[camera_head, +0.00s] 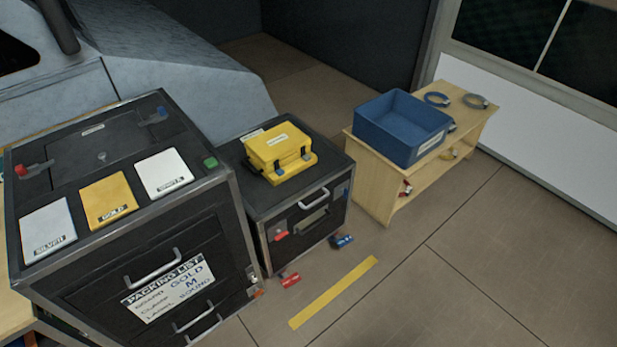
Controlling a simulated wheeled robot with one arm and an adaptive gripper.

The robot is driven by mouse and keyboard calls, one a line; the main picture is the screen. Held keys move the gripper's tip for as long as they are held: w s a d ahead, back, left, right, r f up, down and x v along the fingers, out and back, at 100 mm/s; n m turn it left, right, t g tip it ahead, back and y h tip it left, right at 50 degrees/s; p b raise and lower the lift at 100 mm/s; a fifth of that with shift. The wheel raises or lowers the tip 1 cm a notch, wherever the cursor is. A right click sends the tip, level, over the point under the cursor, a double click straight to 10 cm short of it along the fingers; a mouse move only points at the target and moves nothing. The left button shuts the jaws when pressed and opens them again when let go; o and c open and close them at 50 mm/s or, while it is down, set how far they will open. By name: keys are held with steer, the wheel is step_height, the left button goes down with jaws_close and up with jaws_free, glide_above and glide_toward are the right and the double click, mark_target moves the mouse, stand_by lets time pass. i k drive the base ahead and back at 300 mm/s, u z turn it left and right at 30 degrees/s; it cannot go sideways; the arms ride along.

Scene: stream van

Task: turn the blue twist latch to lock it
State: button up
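A red latch-like piece (22,170) is at the hatch's left side. My gripper is not in view.
Silver, gold and white cards lie on the large case. A yellow box (279,142) stands on the smaller case. A blue bin (397,129) is on a wooden shelf unit (375,178). Small red and blue items lie on the floor near a yellow strip (333,292); the floor at right is clear.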

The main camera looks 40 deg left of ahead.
mark_target(344, 192)
steer(key=u, duration=1.1)
steer(key=i, duration=0.95)
steer(key=u, duration=1.05)
